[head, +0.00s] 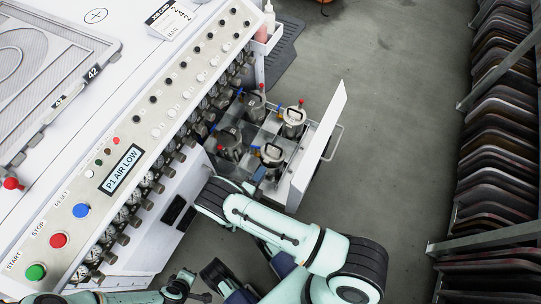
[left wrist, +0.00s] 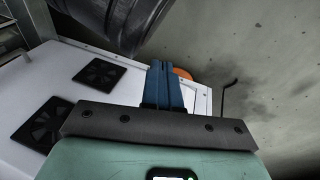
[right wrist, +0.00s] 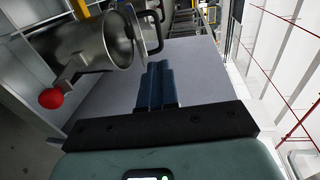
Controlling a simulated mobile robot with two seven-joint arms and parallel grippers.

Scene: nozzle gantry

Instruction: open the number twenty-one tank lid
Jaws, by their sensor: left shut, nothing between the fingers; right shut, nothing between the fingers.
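Several steel tanks with dark handles on their lids stand in a pulled-out drawer (head: 308,165) in the head view: a near-right tank (head: 271,160), a far-right tank (head: 293,122), a near-left tank (head: 229,145) and a far-left tank (head: 254,103). Their numbers are too small to read. My right gripper (head: 259,174) is shut and empty beside the near-right tank. In the right wrist view, its blue fingers (right wrist: 158,78) are close to a steel tank (right wrist: 92,42) with a red knob and black lid handle. My left gripper (left wrist: 163,80) is shut and empty, away from the tanks.
The machine's control panel (head: 123,168) with buttons and rows of nozzles runs along the left. A shelf rack (head: 500,130) stands at the right. Floor (head: 390,130) is clear between them. White housing with black fans (left wrist: 100,73) is near my left gripper.

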